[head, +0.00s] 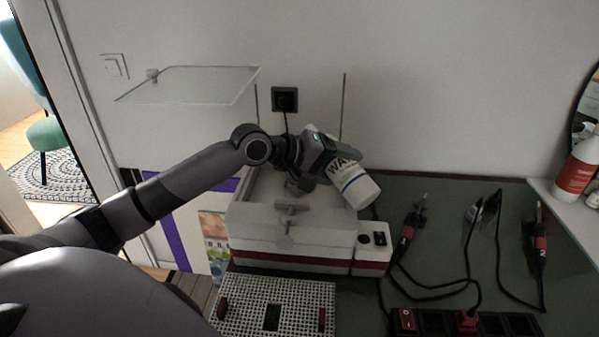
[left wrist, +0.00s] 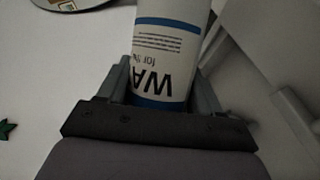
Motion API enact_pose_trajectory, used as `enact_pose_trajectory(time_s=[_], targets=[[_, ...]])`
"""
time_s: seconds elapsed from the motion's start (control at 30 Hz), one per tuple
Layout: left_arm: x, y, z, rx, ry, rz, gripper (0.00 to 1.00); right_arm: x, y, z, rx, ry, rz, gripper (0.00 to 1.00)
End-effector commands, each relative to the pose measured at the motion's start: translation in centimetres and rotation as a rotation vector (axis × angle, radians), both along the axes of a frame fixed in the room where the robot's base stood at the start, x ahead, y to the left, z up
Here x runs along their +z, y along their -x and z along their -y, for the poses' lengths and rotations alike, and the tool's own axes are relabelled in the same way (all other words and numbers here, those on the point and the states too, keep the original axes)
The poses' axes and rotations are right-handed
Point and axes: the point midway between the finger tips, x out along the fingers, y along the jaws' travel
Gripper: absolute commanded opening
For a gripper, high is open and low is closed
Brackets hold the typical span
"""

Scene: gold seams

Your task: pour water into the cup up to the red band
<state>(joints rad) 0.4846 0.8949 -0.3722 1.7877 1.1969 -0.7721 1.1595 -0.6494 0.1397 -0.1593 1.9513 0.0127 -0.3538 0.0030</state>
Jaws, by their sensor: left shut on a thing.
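My left gripper (head: 322,163) is shut on a white bottle (head: 358,190) with blue bands and dark lettering starting "WA". The bottle is tilted, its pale end pointing down and right, above the right part of a white box-shaped device. In the left wrist view, the fingers (left wrist: 162,88) sit on both sides of the bottle (left wrist: 165,40), and its lettering appears upside down. I cannot make out a cup with a red band in either view. No stream of water is visible. My right gripper is not in view.
A perforated plate (head: 285,290) lies in front. Another bottle (head: 577,172) stands on a shelf.

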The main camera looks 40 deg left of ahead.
Motion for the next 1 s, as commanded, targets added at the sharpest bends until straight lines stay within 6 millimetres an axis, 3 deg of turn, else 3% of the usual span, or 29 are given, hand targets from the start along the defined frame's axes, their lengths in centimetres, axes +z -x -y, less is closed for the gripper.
enact_pose_trajectory(time_s=[0.3,1.0], targets=[[0.7,-0.1,-0.3,0.001,-0.057,0.02,0.27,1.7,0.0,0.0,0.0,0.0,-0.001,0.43],[0.5,-0.1,-0.3,0.001,-0.064,0.023,0.27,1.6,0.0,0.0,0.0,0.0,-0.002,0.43]])
